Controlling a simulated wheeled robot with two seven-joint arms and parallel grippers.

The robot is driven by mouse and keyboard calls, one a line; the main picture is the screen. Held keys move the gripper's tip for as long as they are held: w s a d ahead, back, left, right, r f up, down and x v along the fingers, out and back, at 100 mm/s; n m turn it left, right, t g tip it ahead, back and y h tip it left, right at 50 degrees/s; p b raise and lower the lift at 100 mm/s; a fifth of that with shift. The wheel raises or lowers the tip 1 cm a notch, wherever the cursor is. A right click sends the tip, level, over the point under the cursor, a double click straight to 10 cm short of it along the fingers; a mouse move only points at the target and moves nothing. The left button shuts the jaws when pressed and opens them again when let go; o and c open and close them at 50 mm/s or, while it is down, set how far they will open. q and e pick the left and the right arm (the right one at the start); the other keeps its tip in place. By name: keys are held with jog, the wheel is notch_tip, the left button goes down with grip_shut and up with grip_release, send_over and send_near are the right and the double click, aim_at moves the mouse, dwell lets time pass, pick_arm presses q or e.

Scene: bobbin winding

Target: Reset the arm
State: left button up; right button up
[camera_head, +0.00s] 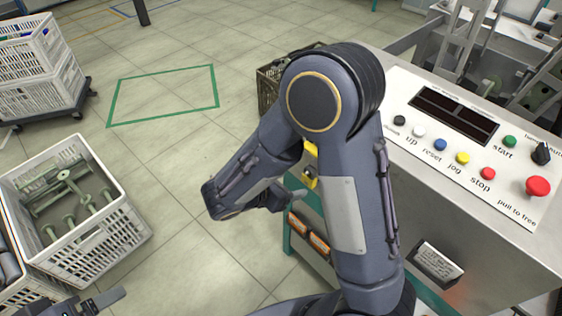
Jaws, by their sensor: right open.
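My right arm rises through the middle of the head view, bends at the elbow and folds back down to the left. My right gripper (277,198) shows only in part behind the forearm, beside the machine's front. It is open, with nothing seen in it. My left gripper (97,303) is at the bottom left edge, mostly cut off, near the white crate; its jaw opening cannot be made out. The control panel (407,112) is at the right, with a blue reset button (440,145), apart from both grippers.
A white crate (127,228) with green bobbins stands at left. Stacked white crates (42,97) sit on a dolly behind it. A dark crate (266,92) stands behind my elbow. The floor (190,160) between is clear. A red mushroom button (538,186) juts from the panel.

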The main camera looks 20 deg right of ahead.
jog(key=shift+a+r, duration=0.1)
jog(key=s+d+r+m+g+y+p, duration=0.1)
jog(key=s+d+r+m+g+y, duration=0.25)
jog(key=s+m, duration=0.35)
jog(key=s+a+r+m+t+y+p, duration=0.2)
jog(key=s+a+r+m+t+y, duration=0.2)
jog(key=s+r+m+y, duration=0.5)
jog(key=m+t+y, duration=0.1)
jog(key=m+y, duration=0.1)
jog(key=m, duration=0.5)
jog(key=shift+a+r+t, duration=0.15)
jog(key=shift+r+t, duration=0.15)
jog(key=shift+t, duration=0.05)
